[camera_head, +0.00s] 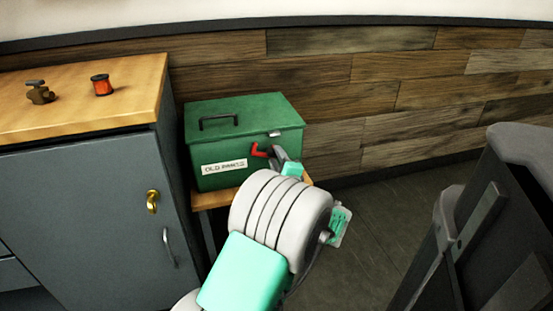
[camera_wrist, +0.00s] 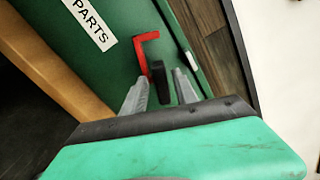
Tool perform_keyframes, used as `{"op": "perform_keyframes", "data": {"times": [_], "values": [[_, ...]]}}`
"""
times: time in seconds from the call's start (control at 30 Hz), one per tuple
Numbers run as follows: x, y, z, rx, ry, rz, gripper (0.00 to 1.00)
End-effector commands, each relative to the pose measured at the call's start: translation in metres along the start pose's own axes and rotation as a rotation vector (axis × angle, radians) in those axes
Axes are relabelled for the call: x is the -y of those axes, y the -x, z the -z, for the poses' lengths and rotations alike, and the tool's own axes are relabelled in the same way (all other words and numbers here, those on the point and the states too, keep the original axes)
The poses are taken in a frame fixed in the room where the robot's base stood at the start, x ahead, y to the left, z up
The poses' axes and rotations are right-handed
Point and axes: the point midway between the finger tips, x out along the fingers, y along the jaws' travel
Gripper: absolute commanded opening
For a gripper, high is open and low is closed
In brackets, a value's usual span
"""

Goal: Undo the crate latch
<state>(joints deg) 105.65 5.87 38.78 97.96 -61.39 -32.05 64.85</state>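The green crate (camera_head: 230,150), labelled "OLD PARTS", has its lid shut. A red, bent latch (camera_head: 259,151) is on its front, toward the right end. In the wrist view the red latch (camera_wrist: 141,52) runs down toward my fingers, and a dark piece (camera_wrist: 160,82) shows beside its lower end. A small pale metal catch (camera_head: 274,133) sits at the lid's front edge. My gripper (camera_head: 287,158) is close in front of the latch. In the wrist view its two fingers (camera_wrist: 161,90) stand apart around the dark piece, with a gap on each side; contact cannot be told.
The crate stands on a small wooden stand (camera_head: 205,200). A grey cabinet with a wooden top (camera_head: 60,115) stands close at the left, holding a brown fitting (camera_head: 40,93) and a red spool (camera_head: 102,85). A plank wall is behind. A dark object (camera_head: 510,210) stands at right.

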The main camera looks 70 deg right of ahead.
Motion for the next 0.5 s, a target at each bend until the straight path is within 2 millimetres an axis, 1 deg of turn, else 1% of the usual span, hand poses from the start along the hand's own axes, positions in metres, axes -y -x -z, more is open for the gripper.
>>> {"op": "perform_keyframes", "data": {"times": [0.27,0.33,0.43,0.5], "values": [[0.000,0.001,0.001,-0.002,-0.001,0.001,0.40],[0.001,0.004,0.001,-0.003,-0.001,0.000,0.40],[0.002,0.019,0.001,-0.006,-0.002,0.000,0.40],[0.003,0.034,0.001,-0.007,-0.004,0.001,0.40]]}}
